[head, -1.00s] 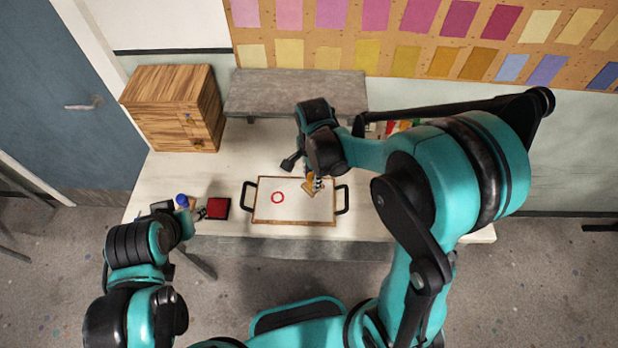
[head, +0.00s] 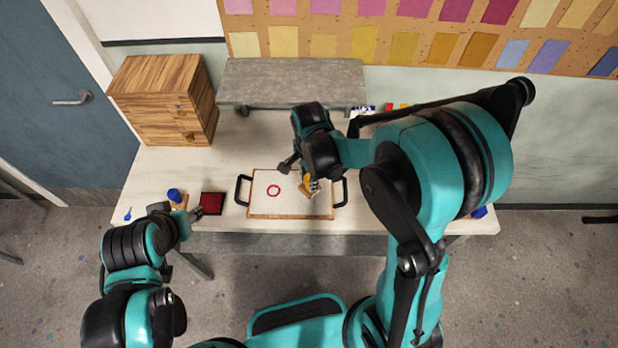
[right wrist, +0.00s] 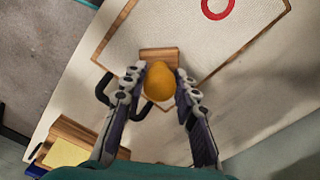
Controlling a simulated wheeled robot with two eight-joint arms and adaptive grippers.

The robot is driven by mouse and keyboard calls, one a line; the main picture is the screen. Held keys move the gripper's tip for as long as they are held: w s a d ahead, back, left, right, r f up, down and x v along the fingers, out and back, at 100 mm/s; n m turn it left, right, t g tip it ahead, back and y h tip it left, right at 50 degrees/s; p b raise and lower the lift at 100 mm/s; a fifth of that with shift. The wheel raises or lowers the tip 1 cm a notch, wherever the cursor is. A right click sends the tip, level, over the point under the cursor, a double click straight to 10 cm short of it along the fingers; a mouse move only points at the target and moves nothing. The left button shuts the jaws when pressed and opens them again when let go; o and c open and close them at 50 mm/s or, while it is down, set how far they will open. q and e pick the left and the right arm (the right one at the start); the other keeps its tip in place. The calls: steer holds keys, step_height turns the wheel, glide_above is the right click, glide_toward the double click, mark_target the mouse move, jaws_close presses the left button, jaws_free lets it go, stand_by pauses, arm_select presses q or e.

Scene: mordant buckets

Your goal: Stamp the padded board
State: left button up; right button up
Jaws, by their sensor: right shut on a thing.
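The padded board (head: 262,207) is pale with a wooden rim and black side handles, and it lies on the table. A red ring mark (head: 274,191) is on its left half; the ring also shows at the top of the right wrist view (right wrist: 218,8). My right gripper (head: 311,186) is shut on a stamp (right wrist: 160,82) with an orange knob and a wooden block (right wrist: 158,54). The stamp is over the board's right part; I cannot tell whether it touches. My left gripper (head: 196,214) is by the red ink pad (head: 212,203); its jaws are unclear.
A blue-knobbed stamp (head: 175,196) stands left of the red pad. A wooden drawer box (head: 163,100) and a grey shelf (head: 290,83) stand at the back. In the right wrist view, a wood-framed yellow pad (right wrist: 65,152) lies at lower left.

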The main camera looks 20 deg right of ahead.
steer(key=shift+f+b, duration=0.55)
steer(key=shift+b, duration=0.05)
stand_by(1.7)
steer(key=shift+r, duration=0.1)
steer(key=shift+r+p, duration=2.65)
steer(key=shift+r, duration=0.8)
